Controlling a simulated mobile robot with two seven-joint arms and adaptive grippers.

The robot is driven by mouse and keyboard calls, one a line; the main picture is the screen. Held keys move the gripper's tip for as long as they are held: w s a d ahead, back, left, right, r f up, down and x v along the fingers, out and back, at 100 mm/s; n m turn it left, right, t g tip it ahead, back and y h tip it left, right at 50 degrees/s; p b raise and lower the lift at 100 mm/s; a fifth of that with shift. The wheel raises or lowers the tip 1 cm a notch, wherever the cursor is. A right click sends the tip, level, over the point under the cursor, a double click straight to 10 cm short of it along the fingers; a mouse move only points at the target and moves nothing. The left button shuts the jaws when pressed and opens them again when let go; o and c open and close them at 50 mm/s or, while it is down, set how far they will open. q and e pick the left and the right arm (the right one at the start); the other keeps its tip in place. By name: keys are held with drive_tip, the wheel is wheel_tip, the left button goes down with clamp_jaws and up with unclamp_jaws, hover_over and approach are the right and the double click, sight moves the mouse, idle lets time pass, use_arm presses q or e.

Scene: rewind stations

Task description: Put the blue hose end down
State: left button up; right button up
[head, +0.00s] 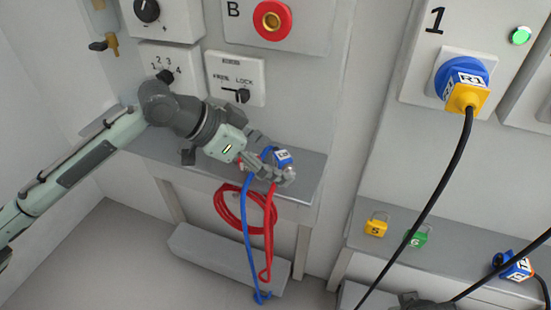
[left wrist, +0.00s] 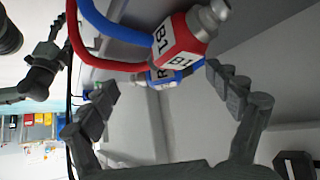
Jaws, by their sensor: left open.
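The blue hose end (head: 283,157), with a white label, is at my left gripper (head: 277,166), over the right part of a grey shelf. In the left wrist view the left fingers are spread apart. A red hose end (left wrist: 178,42) marked B1, with a silver nozzle, shows large there, and the blue hose end (left wrist: 158,77) shows partly behind it. Whether the fingers touch either end, and whether the blue one rests on the shelf, I cannot tell. The blue hose (head: 247,225) hangs down over the shelf front. A dark grey part at the head view's bottom edge may be my right gripper.

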use_arm(q)
drive_tip(key=v, duration=1.1)
use_arm(e)
drive_tip(key=shift+f, duration=0.75)
